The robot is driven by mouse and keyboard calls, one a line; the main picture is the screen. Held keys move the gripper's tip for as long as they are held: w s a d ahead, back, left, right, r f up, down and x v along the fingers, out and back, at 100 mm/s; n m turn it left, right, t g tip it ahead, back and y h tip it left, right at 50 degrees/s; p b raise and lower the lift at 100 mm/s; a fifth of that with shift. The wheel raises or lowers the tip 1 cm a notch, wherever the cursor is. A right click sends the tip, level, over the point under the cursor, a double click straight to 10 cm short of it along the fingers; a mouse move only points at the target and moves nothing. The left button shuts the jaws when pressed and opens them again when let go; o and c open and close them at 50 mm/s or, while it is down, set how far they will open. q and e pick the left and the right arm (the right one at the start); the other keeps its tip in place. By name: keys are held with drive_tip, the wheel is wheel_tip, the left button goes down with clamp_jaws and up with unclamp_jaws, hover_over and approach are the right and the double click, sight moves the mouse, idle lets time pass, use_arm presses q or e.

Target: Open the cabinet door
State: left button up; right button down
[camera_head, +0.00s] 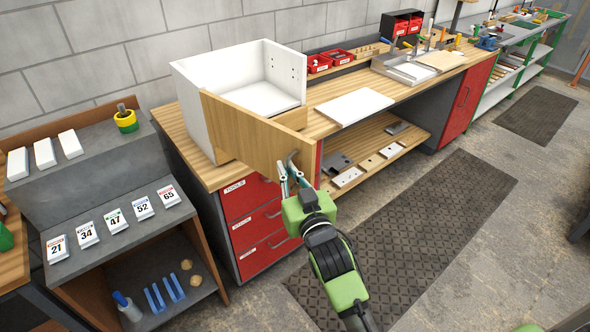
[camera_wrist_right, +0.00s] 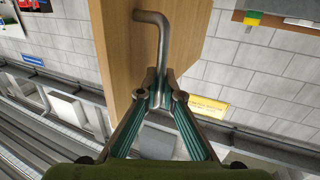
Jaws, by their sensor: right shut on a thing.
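A white cabinet (camera_head: 215,85) stands on the wooden workbench, with its inside showing above the door. Its wooden door (camera_head: 245,130) stands ajar, reaching out past the bench's front edge. A grey bent bar handle (camera_wrist_right: 163,38) sits on the door face near its free edge; in the head view the handle (camera_head: 291,158) is partly covered by my gripper. My right gripper (camera_head: 292,183) is shut on the handle, and its fingertips (camera_wrist_right: 160,90) meet around the bar's lower end in the wrist view. My left gripper is not in view.
A white board (camera_head: 354,106) lies on the workbench to the cabinet's right. Red drawers (camera_head: 250,196) are below the door. A grey stand (camera_head: 85,190) with number cards is at left.

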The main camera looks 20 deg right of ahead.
drive_tip(key=shift+a, duration=0.1)
drive_tip(key=c, duration=2.5)
unclamp_jaws()
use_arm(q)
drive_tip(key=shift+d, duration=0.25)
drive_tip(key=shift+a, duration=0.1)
use_arm(e)
drive_tip(key=shift+s, duration=0.1)
drive_tip(key=s, duration=1.2)
